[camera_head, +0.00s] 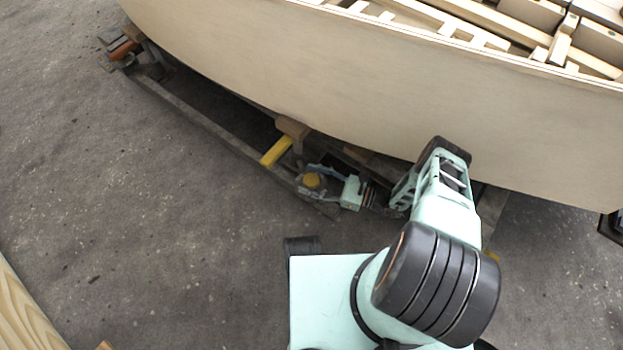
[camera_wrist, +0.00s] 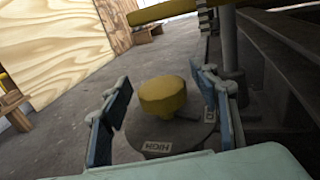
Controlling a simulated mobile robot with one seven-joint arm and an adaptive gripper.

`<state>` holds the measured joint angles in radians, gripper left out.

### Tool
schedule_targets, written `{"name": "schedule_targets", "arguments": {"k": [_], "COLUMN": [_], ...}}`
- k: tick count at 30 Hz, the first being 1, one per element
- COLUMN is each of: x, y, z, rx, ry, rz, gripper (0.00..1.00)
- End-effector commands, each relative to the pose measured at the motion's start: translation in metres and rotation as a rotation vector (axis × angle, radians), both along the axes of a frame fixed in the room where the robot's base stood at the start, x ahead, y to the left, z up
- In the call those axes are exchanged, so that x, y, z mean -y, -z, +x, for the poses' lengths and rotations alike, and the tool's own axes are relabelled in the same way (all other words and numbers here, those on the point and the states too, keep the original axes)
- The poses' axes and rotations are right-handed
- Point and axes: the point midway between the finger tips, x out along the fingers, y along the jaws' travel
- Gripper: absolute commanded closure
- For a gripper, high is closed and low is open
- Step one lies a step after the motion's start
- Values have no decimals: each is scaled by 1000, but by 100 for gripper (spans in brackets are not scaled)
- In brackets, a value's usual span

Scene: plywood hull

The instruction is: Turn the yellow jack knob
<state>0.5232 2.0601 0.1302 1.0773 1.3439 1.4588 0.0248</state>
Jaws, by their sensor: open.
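The yellow jack knob (camera_wrist: 163,97) sits on a round dark base with a label reading "HIGH" in the wrist view. It also shows in the head view (camera_head: 312,180), low beside the hull. My gripper (camera_wrist: 160,100) is open, with one blue-padded finger to the left of the knob and one to the right. I see a gap between the knob and the left finger; whether the right finger touches it I cannot tell. In the head view my gripper (camera_head: 325,180) is small, around the knob, and partly hard to make out.
The plywood hull (camera_head: 380,95) hangs over the area behind the knob. A yellow bar (camera_head: 277,151) and a wooden block (camera_head: 292,128) are close by, and a dark rail (camera_head: 205,125) runs along the hull. The concrete floor in front is mostly clear.

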Motion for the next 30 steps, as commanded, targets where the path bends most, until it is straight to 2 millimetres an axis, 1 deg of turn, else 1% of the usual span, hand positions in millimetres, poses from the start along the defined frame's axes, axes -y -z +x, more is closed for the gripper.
{"name": "schedule_targets", "arguments": {"k": [2,3,14,17,24,30], "x": [0,0,1,1,1,1], "y": [0,0,0,0,0,0], "z": [0,0,0,0,0,0], "rx": [0,0,0,-1,-2,-2], "ry": [0,0,1,9,117,138], "rz": [0,0,0,1,3,0], "gripper": [44,47,86,87,87,87]}}
